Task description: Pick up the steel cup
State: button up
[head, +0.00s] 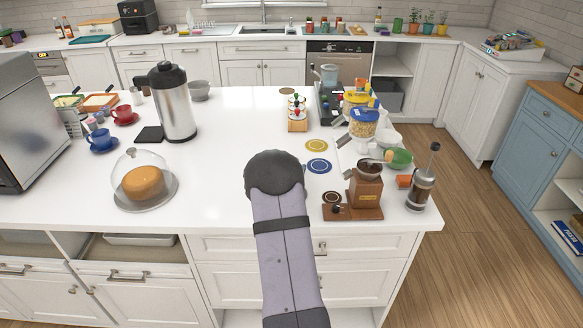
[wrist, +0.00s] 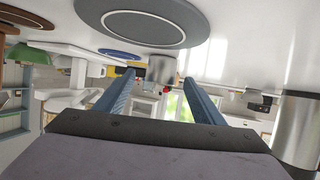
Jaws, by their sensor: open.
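The steel cup (wrist: 161,68) shows small in the wrist view, where the scene appears upside down. It is a short grey metallic cylinder standing on the white counter. My gripper (wrist: 160,78) is open, and the cup appears between its two blue fingers, beyond their tips. Nothing shows between the fingers close to the palm. In the head view my arm reaches over the counter, and its rounded joint hides both the fingers and the cup.
A dark grey round mat (wrist: 140,22) lies close to my gripper. A blue coaster (head: 319,167) and yellow coaster (head: 317,145) lie right of my arm, near a spice rack (head: 297,122) and wooden grinder (head: 366,190). A tall steel flask (head: 177,112) stands left. Counter between is clear.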

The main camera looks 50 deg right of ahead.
jog(key=shift+p+x, duration=1.1)
jog(key=shift+x, duration=1.45)
jog(key=shift+w+a+f, duration=0.1)
jog(key=c, duration=1.1)
